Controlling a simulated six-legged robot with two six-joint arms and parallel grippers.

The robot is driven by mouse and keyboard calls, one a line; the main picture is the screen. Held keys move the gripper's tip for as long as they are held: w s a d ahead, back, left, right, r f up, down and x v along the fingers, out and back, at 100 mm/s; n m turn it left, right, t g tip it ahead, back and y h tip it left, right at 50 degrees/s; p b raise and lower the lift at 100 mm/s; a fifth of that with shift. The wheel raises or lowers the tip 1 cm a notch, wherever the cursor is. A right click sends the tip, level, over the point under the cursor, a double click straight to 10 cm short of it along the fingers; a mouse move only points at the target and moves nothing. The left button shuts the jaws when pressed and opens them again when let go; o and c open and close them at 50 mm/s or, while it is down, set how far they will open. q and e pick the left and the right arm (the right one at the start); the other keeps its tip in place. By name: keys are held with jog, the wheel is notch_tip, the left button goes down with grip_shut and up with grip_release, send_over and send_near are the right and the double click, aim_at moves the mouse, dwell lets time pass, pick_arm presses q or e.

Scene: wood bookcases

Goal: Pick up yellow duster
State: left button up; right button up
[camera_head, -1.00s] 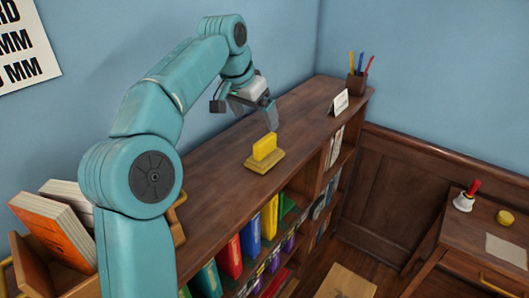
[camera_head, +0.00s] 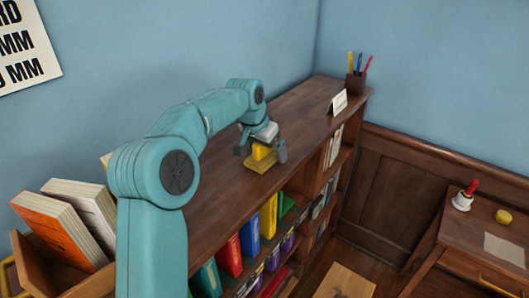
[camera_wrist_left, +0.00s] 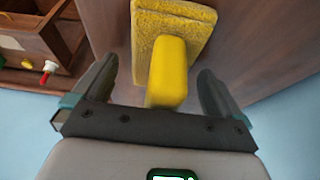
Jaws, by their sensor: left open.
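The yellow duster (camera_head: 260,164) lies on top of the wood bookcase (camera_head: 222,196), with a raised yellow handle on a flat, fuzzy yellow pad. In the left wrist view its handle (camera_wrist_left: 170,70) stands between the two fingers, with a gap on each side, and the pad shows beyond it. My left gripper (camera_head: 264,152) is open, low over the duster, and partly hides it in the head view. The open fingers also show in the left wrist view (camera_wrist_left: 163,85). My right gripper is not in view.
A pencil cup (camera_head: 355,84) and a white card (camera_head: 338,103) stand at the bookcase's far end. A wooden box of books (camera_head: 68,226) is at the near left. A desk with a red-handled bell (camera_head: 464,198) is at right.

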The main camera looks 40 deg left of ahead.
pick_arm(q)
jog(key=shift+s+r, duration=0.1)
jog(key=shift+s+d, duration=0.1)
jog(key=shift+c, duration=1.2)
jog(key=c, duration=0.9)
jog(key=shift+c, duration=0.2)
jog(key=shift+w+r, duration=0.2)
jog(key=shift+r, duration=0.35)
notch_tip(320, 180, up, 9)
jog(key=shift+s+p, duration=0.1)
jog(key=shift+p, duration=0.65)
